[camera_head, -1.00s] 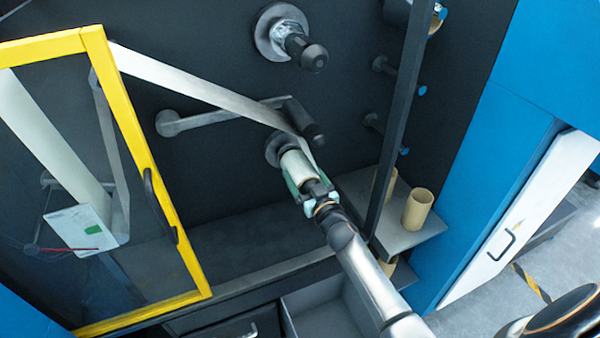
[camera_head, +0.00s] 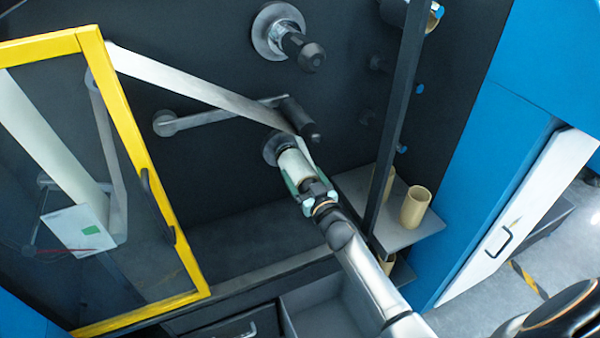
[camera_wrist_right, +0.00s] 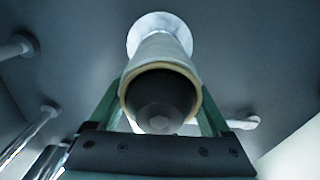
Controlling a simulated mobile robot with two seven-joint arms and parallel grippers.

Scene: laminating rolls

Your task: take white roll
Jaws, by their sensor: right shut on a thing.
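The white roll (camera_head: 294,167) is on a spindle on the dark machine wall, below the end of a roller arm. In the right wrist view the white roll (camera_wrist_right: 161,58) points at the camera, with a dark spindle end inside its core and a pale round flange behind it. My right gripper (camera_head: 306,187) is shut on the roll, one green finger on each side of it. In the wrist view the fingers of the right gripper (camera_wrist_right: 160,104) flank the roll. My left gripper is not in view.
A yellow-framed door (camera_head: 134,133) stands at the left. A white web strip (camera_head: 195,88) runs down to the roller arm (camera_head: 222,117). An empty spindle (camera_head: 300,49) is above. Tan cores (camera_head: 416,207) stand on a shelf at the right, behind a dark post (camera_head: 401,120).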

